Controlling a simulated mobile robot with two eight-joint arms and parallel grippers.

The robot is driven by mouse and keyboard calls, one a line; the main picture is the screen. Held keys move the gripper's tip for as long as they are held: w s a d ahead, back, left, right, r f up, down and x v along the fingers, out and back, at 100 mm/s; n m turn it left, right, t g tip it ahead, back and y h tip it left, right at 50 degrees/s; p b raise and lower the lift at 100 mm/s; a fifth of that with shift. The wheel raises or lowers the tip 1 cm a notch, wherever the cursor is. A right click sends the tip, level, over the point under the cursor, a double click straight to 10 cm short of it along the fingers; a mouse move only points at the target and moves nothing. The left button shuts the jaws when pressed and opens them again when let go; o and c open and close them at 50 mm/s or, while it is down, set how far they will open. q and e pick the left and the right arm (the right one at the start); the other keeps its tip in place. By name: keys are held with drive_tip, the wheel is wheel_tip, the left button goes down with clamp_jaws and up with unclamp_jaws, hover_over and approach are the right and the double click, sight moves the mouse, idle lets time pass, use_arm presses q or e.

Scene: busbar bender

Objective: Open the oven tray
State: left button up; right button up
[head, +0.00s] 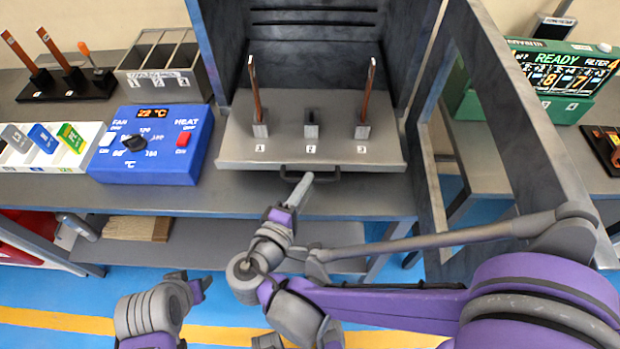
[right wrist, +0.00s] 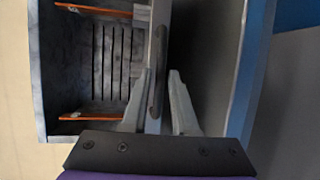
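The grey oven tray (head: 235,140) sits in the open oven (head: 305,60), its front part protruding. It holds two copper-coloured bars (head: 256,95) (head: 367,92) upright in slots 1 and 3; slot 2 (head: 311,130) has no bar. A dark handle (head: 330,176) runs along the tray's front, and it also shows in the right wrist view (right wrist: 157,70). My right gripper (head: 303,184) is at this handle. In the right wrist view its fingers (right wrist: 159,85) are apart, one on each side of the handle. My left gripper (head: 200,287) is low, away from the tray; its finger gap is hidden.
The oven door (head: 432,150) stands open on the right. The blue heat control box (head: 155,145) reads 22 °C, left of the tray. A green filter unit (head: 560,75) showing READY stands on the right bench. A lower shelf (head: 205,240) lies beneath the bench.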

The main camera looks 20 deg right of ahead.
drive_tip(key=v, duration=0.8)
drive_tip(key=shift+s, duration=0.1)
drive_tip(key=d+f+g+p, duration=0.1)
drive_tip(key=d+g, duration=0.1)
drive_tip(key=d, duration=0.1)
drive_tip(key=d+f+m+g+y, duration=0.1)
drive_tip(key=d+f, duration=0.1)
drive_tip(key=d, duration=0.1)
drive_tip(key=d+f+m+g+y+p, duration=0.1)
drive_tip(key=d+g, duration=0.1)
drive_tip(key=d, duration=0.2)
drive_tip(key=shift+f+g+p, duration=0.25)
drive_tip(key=shift+g+p, duration=0.05)
drive_tip(key=shift+p, duration=0.05)
drive_tip(key=s+d+m+y+p, duration=0.1)
drive_tip(key=m+y, duration=0.1)
drive_tip(key=m, duration=0.1)
drive_tip(key=s+d+r+m+g+y+p, duration=0.1)
drive_tip(key=m+y, duration=0.2)
drive_tip(key=s+d+m+y+p, duration=0.1)
drive_tip(key=m+y, duration=0.2)
drive_tip(key=shift+s+d+r+p, duration=0.25)
drive_tip(key=shift+s+r+p, duration=0.05)
drive_tip(key=shift+r+p, duration=0.1)
drive_tip(key=shift+a, duration=0.1)
